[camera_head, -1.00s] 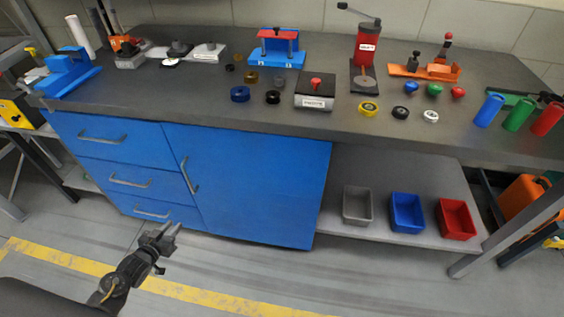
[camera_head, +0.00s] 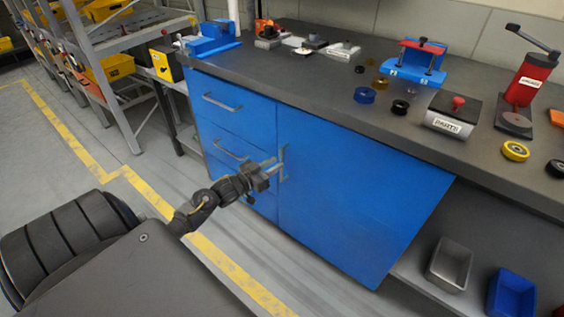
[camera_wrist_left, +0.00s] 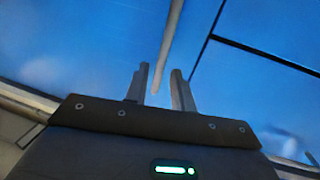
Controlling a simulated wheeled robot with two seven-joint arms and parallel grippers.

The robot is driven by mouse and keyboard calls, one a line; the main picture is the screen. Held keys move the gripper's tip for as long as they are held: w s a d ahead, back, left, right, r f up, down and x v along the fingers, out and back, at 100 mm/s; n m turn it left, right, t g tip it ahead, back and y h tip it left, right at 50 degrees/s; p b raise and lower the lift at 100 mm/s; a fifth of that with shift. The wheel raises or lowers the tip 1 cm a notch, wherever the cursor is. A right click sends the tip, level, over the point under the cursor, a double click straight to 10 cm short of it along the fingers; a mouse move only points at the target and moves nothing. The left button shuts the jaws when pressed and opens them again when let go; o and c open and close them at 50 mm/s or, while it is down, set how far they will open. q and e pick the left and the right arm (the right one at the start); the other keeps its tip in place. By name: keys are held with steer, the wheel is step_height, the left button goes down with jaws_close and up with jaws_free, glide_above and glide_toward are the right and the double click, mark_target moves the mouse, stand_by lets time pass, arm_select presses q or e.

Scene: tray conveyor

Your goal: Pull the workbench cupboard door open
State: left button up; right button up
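The blue cupboard door (camera_head: 345,200) is shut, under the workbench and right of a stack of drawers. Its grey upright handle (camera_head: 282,160) is near the door's left edge. My left gripper (camera_head: 274,170) is at the handle in the head view and covers part of it. In the left wrist view the two fingers (camera_wrist_left: 160,88) stand apart, and the handle (camera_wrist_left: 172,45) runs down to between their tips. I cannot tell whether either finger touches it. My right gripper is not in view.
Blue drawers (camera_head: 235,120) with grey handles are left of the door. The worktop (camera_head: 330,95) above carries fixtures and a scale-like box (camera_head: 452,113). A grey bin (camera_head: 450,264) and a blue bin (camera_head: 511,293) stand on the low shelf at right. A shelving rack is at far left.

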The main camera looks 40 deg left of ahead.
arm_select(q)
steer(key=shift+w+d, duration=0.2)
steer(key=shift+w, duration=0.7)
steer(key=shift+w+d, duration=0.15)
steer(key=shift+w, duration=0.75)
jaws_close()
